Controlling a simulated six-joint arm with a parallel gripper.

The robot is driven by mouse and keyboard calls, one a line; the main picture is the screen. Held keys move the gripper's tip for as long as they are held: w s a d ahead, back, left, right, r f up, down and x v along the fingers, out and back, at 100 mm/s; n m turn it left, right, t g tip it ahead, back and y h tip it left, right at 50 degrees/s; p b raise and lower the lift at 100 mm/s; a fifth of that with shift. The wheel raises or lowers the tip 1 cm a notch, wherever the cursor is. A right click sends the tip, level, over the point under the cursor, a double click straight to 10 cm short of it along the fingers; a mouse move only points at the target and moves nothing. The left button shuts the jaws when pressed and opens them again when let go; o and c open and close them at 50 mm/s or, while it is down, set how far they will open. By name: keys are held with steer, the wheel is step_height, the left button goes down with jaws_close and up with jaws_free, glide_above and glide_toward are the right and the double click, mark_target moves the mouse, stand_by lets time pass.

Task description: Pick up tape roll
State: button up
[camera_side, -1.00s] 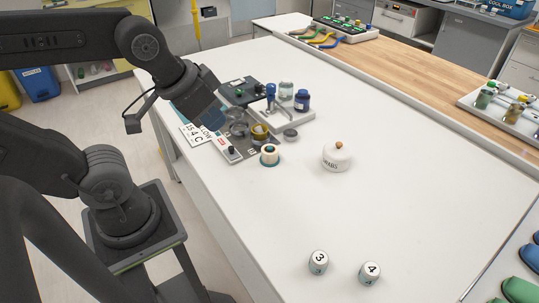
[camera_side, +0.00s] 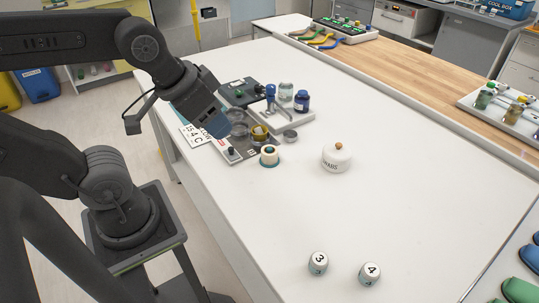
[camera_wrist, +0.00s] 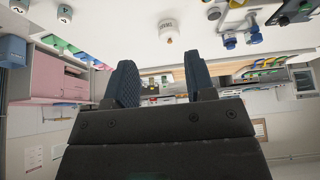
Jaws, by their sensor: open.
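My gripper (camera_side: 214,124) hangs above the left edge of the table, left of the roll, and partly covers the tray. In the wrist view my gripper (camera_wrist: 160,80) shows two separated blue fingers with nothing between them.
The grey tray (camera_side: 236,158) holds dishes and small items beside the roll. A blue jar (camera_side: 301,101) stands behind. A white swab jar (camera_side: 337,158) with a wooden knob stands right of the roll. Two numbered pots (camera_side: 318,263) stand in front.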

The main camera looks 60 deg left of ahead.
steer(key=o, duration=0.5)
steer(key=shift+o, duration=0.2)
steer(key=n+g, duration=0.6)
steer(key=n, duration=0.9)
glide_above(270, 149)
step_height(270, 149, down, 12)
step_height(270, 149, down, 13)
steer(key=shift+f, duration=0.2)
